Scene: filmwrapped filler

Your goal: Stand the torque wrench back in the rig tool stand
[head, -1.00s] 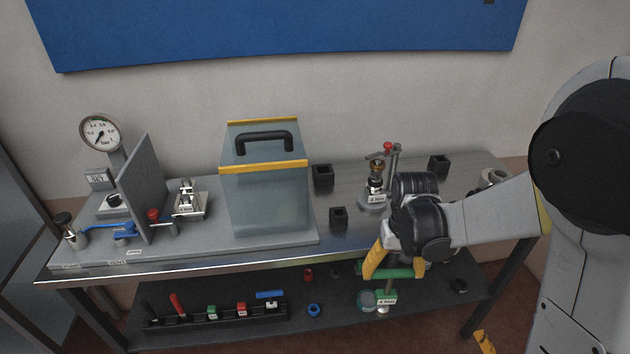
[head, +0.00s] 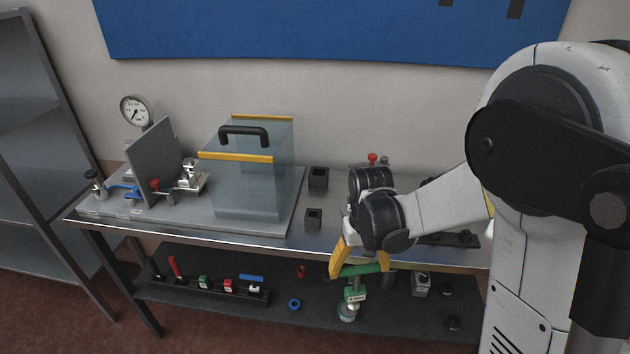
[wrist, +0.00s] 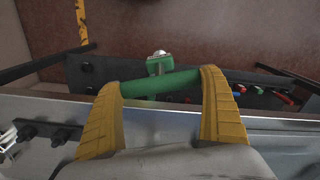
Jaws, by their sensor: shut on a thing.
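A T-shaped tool with a green crossbar handle (head: 361,270), which I take to be the torque wrench, hangs from my gripper (head: 361,268). The yellow fingers are shut on the crossbar, which also shows between them in the wrist view (wrist: 160,84). Its stem points down, with a pale label and green block (head: 355,292). The tool is in front of the bench's front edge; its lower end overlaps a round item on the lower shelf, so I cannot tell its tip clearly. A long black rack (head: 215,293) on the lower shelf, possibly the tool stand, holds several coloured-handled tools.
The bench top (head: 265,243) carries a clear guard box (head: 245,185), a gauge (head: 137,111) and black blocks (head: 313,219). A blue ring (head: 294,304) and a red piece (head: 301,271) lie on the lower shelf. A grey shelving unit (head: 35,130) stands at the left.

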